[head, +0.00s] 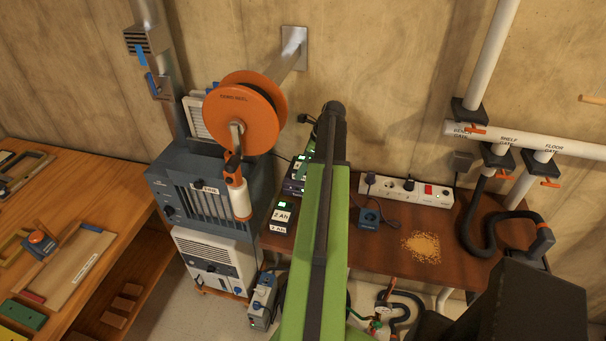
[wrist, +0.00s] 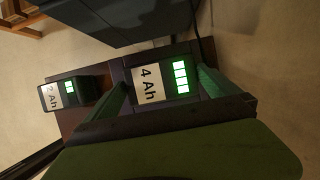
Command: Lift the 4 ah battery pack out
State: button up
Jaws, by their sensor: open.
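The 4 Ah battery pack (wrist: 148,84) is dark with a white label and several lit green bars, in the middle of the wrist view. My gripper (wrist: 164,79) is open, with one green finger on either side of the pack. I cannot tell whether the fingers touch it. A smaller 2 Ah pack (wrist: 62,93) with fewer lit bars is to the left, and also shows in the head view (head: 283,216). In the head view my green arm hides my fingertips and part of the group of packs with green lights behind the 2 Ah pack.
The brown bench (head: 385,245) holds a white power strip (head: 405,190), a blue plug box (head: 369,218) and a sawdust pile (head: 422,246). A grey-blue machine (head: 200,190) and an orange reel (head: 243,115) stand close left of the packs. White pipes with gates (head: 500,135) are at right.

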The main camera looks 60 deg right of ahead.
jog(key=c, duration=1)
jog(key=shift+r+p, duration=0.6)
jog(key=shift+c, duration=0.2)
notch_tip(320, 180, up, 4)
jog(key=p, duration=0.3)
jog(key=shift+f+p, duration=0.1)
jog(key=shift+p, duration=0.25)
jog(key=s+d+r+p, duration=0.4)
jog(key=s+r+p, duration=0.2)
jog(key=s, duration=0.5)
